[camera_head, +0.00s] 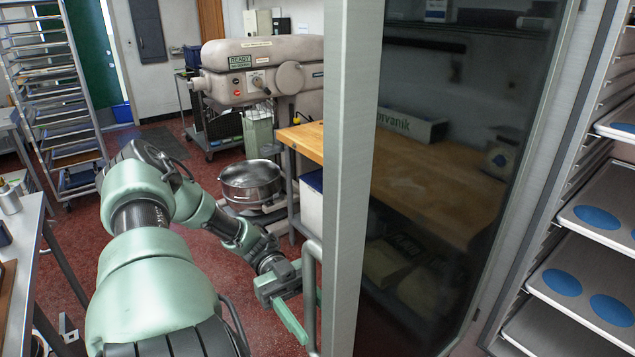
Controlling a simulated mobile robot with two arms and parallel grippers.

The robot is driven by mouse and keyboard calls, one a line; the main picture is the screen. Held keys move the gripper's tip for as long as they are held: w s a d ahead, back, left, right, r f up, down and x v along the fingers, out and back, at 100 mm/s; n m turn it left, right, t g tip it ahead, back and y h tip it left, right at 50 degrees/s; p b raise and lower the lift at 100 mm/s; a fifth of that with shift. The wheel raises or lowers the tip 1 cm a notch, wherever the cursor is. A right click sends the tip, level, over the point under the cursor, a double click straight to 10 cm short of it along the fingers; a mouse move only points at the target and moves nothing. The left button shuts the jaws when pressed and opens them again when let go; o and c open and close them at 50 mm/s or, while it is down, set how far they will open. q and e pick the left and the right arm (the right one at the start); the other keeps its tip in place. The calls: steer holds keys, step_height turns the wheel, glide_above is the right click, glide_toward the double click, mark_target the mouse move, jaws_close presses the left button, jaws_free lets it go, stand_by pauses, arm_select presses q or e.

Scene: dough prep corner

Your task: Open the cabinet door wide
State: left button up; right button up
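The cabinet door (339,180) has a pale metal frame around a dark glass pane (455,150). It stands swung out, and the cabinet's inside (575,165) shows to its right. A grey bar handle (311,300) is on the door's left edge. My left gripper (305,310) is at this handle. Its green fingers are spread, one to the left of the bar and one partly hidden behind it. I cannot tell whether either finger touches the bar. My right gripper is out of view.
Trays with blue discs (597,218) sit on the cabinet's racks at right. A mixer (262,68) with a steel bowl (251,182) and a wooden-topped table (305,140) stand behind the door. A metal table (22,240) is at left. Red floor between is partly clear.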

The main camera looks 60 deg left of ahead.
arm_select(q)
steer(key=shift+d, duration=0.1)
steer(key=shift+w, duration=0.1)
stand_by(0.5)
steer(key=shift+a+f+b, duration=0.1)
steer(key=shift+a+b, duration=0.25)
steer(key=shift+a, duration=0.2)
steer(key=a+b, duration=0.2)
steer(key=a, duration=0.4)
steer(key=shift+w+a+b, duration=0.15)
steer(key=shift+a+b, duration=0.15)
steer(key=shift+b, duration=0.1)
steer(key=shift+w, duration=0.1)
